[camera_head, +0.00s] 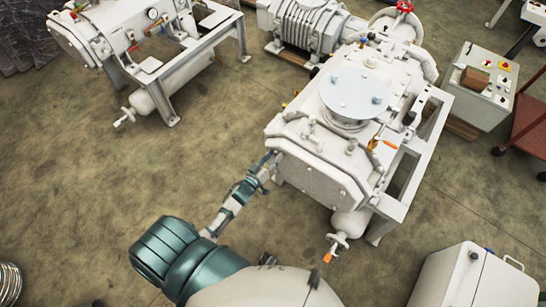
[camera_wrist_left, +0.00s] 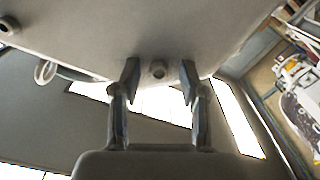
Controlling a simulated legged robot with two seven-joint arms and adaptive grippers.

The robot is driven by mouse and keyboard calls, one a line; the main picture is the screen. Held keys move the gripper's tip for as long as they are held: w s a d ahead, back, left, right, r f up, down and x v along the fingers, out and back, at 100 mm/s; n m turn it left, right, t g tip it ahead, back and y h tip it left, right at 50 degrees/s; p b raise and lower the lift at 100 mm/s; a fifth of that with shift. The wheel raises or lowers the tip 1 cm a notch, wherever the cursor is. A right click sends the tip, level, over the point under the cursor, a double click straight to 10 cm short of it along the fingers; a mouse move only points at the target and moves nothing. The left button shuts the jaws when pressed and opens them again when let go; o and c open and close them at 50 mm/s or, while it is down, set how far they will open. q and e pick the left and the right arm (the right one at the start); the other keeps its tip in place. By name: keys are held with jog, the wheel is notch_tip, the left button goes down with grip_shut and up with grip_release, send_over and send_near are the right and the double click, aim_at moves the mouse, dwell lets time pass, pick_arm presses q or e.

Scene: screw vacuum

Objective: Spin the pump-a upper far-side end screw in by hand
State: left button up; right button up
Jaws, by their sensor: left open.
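The large white pump (camera_head: 318,178) stands right of centre in the head view, with a flat end plate facing my side. My left gripper (camera_head: 268,162) reaches the upper left edge of that plate. In the left wrist view a small round screw head (camera_wrist_left: 158,70) sticks out of the grey pump face (camera_wrist_left: 215,30). The left gripper's fingers (camera_wrist_left: 160,84) are open, one on each side of the screw, with gaps to both. I cannot tell whether the tips reach past its head. My right gripper is not in view.
A second white machine (camera_head: 150,40) stands at the upper left. A control box (camera_head: 478,85) stands at the right and a white cabinet (camera_head: 475,275) at the lower right. A valve with an orange handle (camera_head: 328,256) sticks out below the pump.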

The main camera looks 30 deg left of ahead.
pick_arm(q)
grip_shut()
jog(key=shift+m, duration=0.3)
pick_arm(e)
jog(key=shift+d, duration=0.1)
